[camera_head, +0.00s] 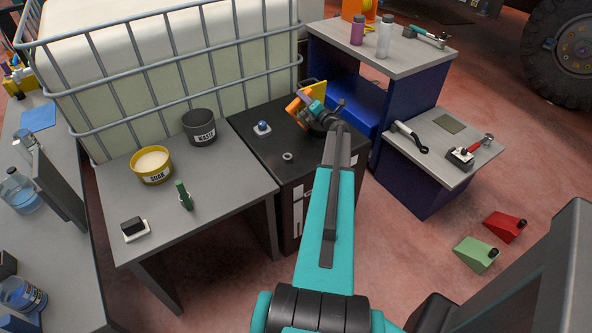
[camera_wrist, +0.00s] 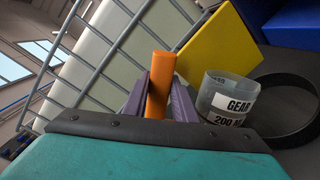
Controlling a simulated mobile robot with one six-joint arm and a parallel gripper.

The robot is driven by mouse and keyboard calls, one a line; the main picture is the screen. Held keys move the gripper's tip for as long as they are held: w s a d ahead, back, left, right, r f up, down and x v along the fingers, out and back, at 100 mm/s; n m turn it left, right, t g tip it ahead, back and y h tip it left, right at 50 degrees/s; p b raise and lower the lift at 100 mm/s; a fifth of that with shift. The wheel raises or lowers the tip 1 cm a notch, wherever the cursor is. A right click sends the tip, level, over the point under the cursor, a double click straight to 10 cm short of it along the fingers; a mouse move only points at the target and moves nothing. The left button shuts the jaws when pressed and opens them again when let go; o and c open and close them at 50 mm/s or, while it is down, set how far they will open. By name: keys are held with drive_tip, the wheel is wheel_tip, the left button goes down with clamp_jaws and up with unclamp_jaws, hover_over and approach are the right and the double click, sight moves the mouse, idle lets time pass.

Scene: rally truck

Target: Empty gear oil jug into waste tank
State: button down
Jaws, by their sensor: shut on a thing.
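My gripper (camera_wrist: 160,97) is shut on an upright orange bar (camera_wrist: 161,75), which stands between its purple fingers in the wrist view. In the head view my gripper (camera_head: 306,101) is over the back of the dark cabinet, with orange showing beside it. A grey, see-through jug (camera_wrist: 229,93) labelled "GEAR" and "200" is just right of the fingers in the wrist view. I cannot tell whether the orange bar is part of it. In the head view my arm hides most of that spot. A dark grey tub (camera_head: 200,127) labelled "WASTE" stands on the grey table, left of the cabinet.
A yellow tub (camera_head: 152,165), a green bottle (camera_head: 184,195) and a black-and-white block (camera_head: 134,229) share the table (camera_head: 224,187). The caged white tank (camera_head: 150,75) rises behind. A yellow panel (camera_wrist: 219,48) and a black ring (camera_wrist: 306,138) are close to my gripper.

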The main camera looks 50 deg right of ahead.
sight(311, 92)
drive_tip(key=shift+w+a+r+p, duration=0.45)
drive_tip(key=shift+w+r, duration=0.1)
drive_tip(key=shift+r, duration=0.25)
idle(0.4)
drive_tip(key=shift+s+d+r+m+p, duration=0.25)
drive_tip(key=shift+d+r+m+p, duration=0.3)
drive_tip(key=shift+p, duration=0.75)
idle(1.9)
drive_tip(key=shift+s+d+m+p, duration=0.25)
drive_tip(key=shift+d+m+p, duration=0.35)
drive_tip(key=shift+p, duration=0.35)
drive_tip(key=shift+s+d+m+p, duration=0.25)
drive_tip(key=shift+d+m+p, duration=0.3)
drive_tip(key=shift+p, duration=0.4)
idle(1.7)
